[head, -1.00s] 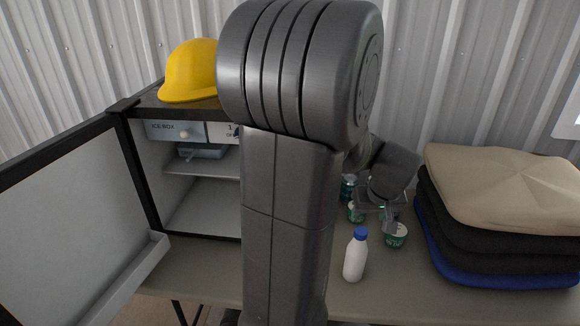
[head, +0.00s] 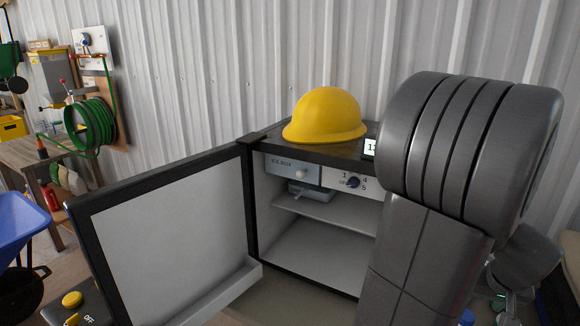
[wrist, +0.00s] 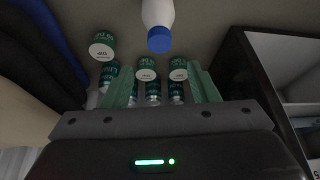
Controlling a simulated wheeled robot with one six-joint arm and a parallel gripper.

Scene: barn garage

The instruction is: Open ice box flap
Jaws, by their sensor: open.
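The ice box flap (head: 288,168) is a pale panel marked "ICE BOX" with a small round white knob (head: 301,174). It is closed, at the top left inside the small fridge (head: 312,246), whose door (head: 170,235) stands wide open to the left. My gripper (wrist: 164,76) is open and empty. In the head view it is low at the right edge, partly hidden behind my arm, to the right of the fridge and away from the flap. The flap does not show in the wrist view.
A yellow hard hat (head: 325,116) sits on the fridge top. A numbered dial (head: 353,183) is right of the flap. A blue wheelbarrow (head: 18,222) stands far left.

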